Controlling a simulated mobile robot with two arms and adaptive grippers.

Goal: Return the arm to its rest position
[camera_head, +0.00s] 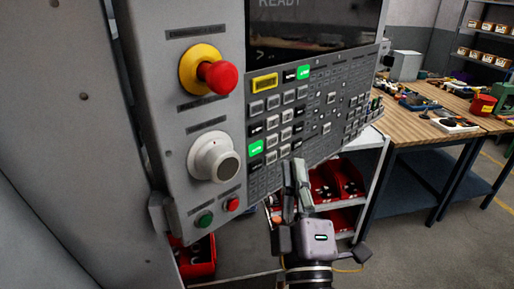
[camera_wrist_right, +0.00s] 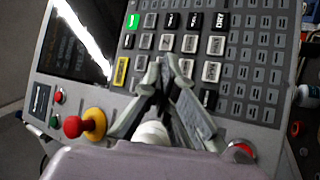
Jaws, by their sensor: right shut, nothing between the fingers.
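My right gripper (camera_head: 297,178) is in the lower middle of the head view, with its fingers pointing up in front of the lower edge of the machine's control panel (camera_head: 180,130). Its fingers are together and hold nothing. In the right wrist view the closed fingertips (camera_wrist_right: 163,75) overlap the panel's key rows; whether they touch the panel I cannot tell. The left gripper does not show in either view.
The panel carries a red emergency stop (camera_head: 217,76), a white knob (camera_head: 214,158) and lit green keys (camera_head: 303,72). A white rack with red bins (camera_head: 341,178) stands behind my gripper. A wooden workbench (camera_head: 425,125) with tools is at right; open floor lies lower right.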

